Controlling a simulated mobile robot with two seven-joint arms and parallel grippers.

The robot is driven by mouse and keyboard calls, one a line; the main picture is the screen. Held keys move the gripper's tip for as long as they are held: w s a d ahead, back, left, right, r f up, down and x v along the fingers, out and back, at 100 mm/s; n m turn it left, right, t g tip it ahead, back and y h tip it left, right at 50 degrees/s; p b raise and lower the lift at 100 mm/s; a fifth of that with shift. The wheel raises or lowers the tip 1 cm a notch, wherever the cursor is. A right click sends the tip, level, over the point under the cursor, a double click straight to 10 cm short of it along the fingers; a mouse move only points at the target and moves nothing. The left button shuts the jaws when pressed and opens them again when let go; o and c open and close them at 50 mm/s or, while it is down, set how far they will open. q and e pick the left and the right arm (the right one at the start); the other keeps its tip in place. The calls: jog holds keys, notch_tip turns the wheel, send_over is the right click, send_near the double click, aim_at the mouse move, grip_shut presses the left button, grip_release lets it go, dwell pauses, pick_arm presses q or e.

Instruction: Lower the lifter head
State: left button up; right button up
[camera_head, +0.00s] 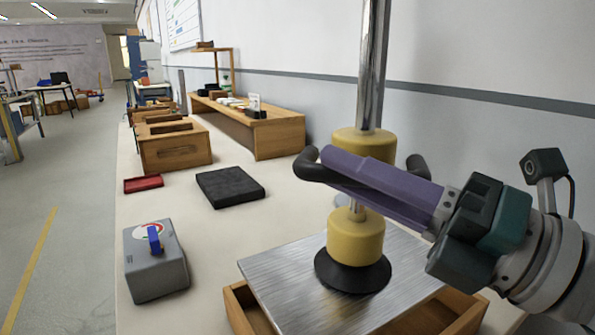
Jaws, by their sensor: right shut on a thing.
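The lifter head is a yellow cylinder (355,240) with a wide black cup (352,277) below it. It hangs upright on a steel pole (372,65) with a second yellow collar (364,141) above. The cup appears to be down on a brushed metal plate (275,280), though I cannot tell if it presses on it. A black handle (308,170) sticks out on both sides of the lifter. My right gripper (335,165) reaches in from the right, its purple fingers shut on the handle and hiding its middle. My left gripper is not in view.
The plate lies over a wooden box (238,308). A grey box with a blue lever (155,239) stands at left, with a black pad (230,187) and red tray (143,184) behind. A wooden crate (175,151) and bench (275,132) are further back. The tabletop between them is clear.

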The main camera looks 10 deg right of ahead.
grip_shut()
dwell(0.8)
jog(key=shift+f+b, duration=0.45)
jog(key=shift+f, duration=0.05)
notch_tip(320, 180, down, 9)
jog(key=b, duration=0.8)
jog(key=shift+r, duration=0.25)
jog(key=o, duration=0.7)
grip_release()
jog(key=shift+r, duration=0.15)
